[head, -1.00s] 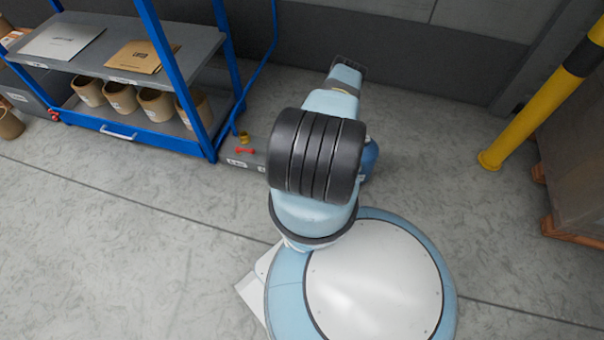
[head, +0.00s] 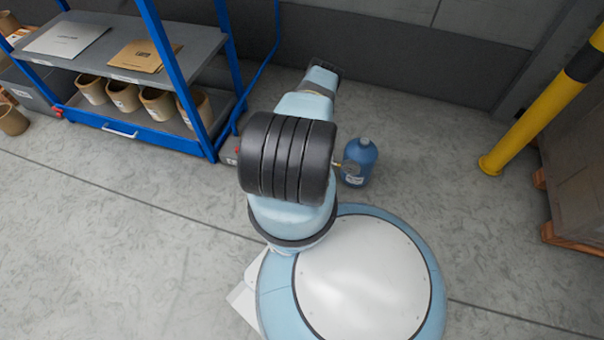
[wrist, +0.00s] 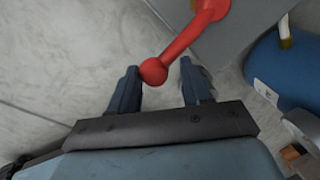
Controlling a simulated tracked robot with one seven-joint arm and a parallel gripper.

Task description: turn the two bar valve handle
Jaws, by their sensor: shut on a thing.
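The red valve handle (wrist: 195,33) shows in the wrist view as a bar with a round ball end, coming down from a hub at the top edge. My gripper (wrist: 160,76) is shut on this handle, with the ball end between its two dark fingertips. Only one bar of the handle is seen there; the other is out of the picture. The handle sits on a grey box (wrist: 255,22). In the head view my arm hides the gripper and most of the box, leaving only a small part of the box (head: 229,156) beside the shelf.
A blue bottle (head: 362,165) with a gauge stands on the floor right of my arm. A blue-framed shelf (head: 190,50) with several tan pots is at the left. A yellow post (head: 535,110) and a pallet load stand at the right. Open floor lies at the front left.

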